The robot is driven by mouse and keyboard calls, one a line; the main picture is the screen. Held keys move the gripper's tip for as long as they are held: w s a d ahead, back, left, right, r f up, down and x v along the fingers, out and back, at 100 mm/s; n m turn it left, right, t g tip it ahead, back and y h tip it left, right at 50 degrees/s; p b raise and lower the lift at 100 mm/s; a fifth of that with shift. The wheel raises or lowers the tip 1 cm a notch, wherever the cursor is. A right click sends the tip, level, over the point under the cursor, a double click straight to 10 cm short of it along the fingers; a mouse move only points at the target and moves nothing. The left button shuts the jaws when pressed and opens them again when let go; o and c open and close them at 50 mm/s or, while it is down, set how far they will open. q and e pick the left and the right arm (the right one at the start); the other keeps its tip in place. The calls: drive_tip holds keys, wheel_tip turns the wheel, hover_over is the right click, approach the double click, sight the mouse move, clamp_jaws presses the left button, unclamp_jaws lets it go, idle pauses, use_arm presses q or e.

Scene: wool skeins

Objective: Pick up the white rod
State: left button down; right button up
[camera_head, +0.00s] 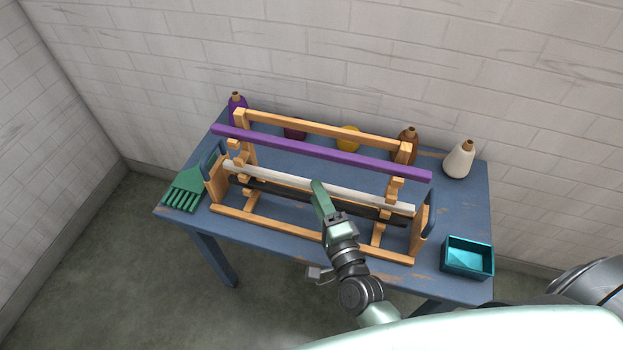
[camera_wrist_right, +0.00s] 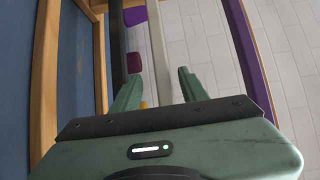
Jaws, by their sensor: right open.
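The white rod (camera_head: 270,177) lies lengthwise across a wooden rack (camera_head: 325,131), below a purple rod (camera_head: 320,153) and above a black rod (camera_head: 285,191). My right gripper (camera_head: 318,184) is at the middle of the white rod, its fingers reaching it from the front. In the right wrist view the jaws (camera_wrist_right: 159,80) are open, and the white rod (camera_wrist_right: 156,40) runs between the two fingers in the picture. The gap in depth between fingers and rod is hard to judge. My left gripper is not in view.
The rack stands on a blue table (camera_head: 455,210). A green comb-like tool (camera_head: 184,190) lies at the left end. A teal box (camera_head: 467,258) stands at the front right. Several bottle-shaped cones, including a white one (camera_head: 459,160), stand along the back near the brick wall.

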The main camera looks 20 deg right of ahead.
drive_tip(key=w, duration=0.1)
drive_tip(key=w+p, duration=0.1)
drive_tip(key=w, duration=0.1)
drive_tip(key=shift+w+a+r, duration=0.1)
drive_tip(key=shift+w+r, duration=0.15)
drive_tip(key=shift+r, duration=0.1)
drive_tip(key=shift+w+f, duration=0.25)
drive_tip(key=shift+w, duration=1)
drive_tip(key=c, duration=0.8)
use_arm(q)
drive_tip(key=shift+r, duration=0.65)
use_arm(e)
clamp_jaws()
